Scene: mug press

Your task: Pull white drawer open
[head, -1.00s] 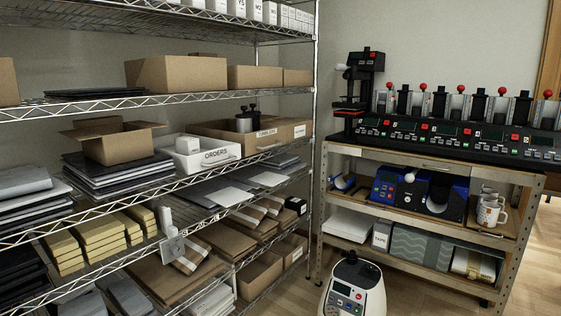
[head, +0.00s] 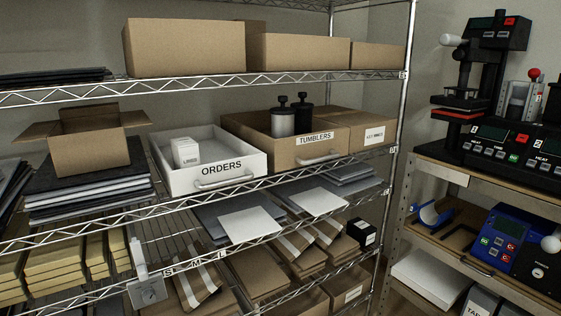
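The white drawer (head: 176,183) is an open-topped box labelled ORDERS on the middle shelf of the wire rack. Its front carries a light handle (head: 224,179) below the label. A small white box (head: 186,152) lies inside it at the left. The drawer stands between an open cardboard box and a cardboard TUMBLERS drawer. Neither of my grippers shows in the head view.
The TUMBLERS drawer (head: 296,153) with two dark-lidded tumblers is right of the white drawer. The open cardboard box (head: 88,150) stands on dark flat stacks at left. The wire shelf edge (head: 100,211) runs below. A bench with presses (head: 480,130) is at right.

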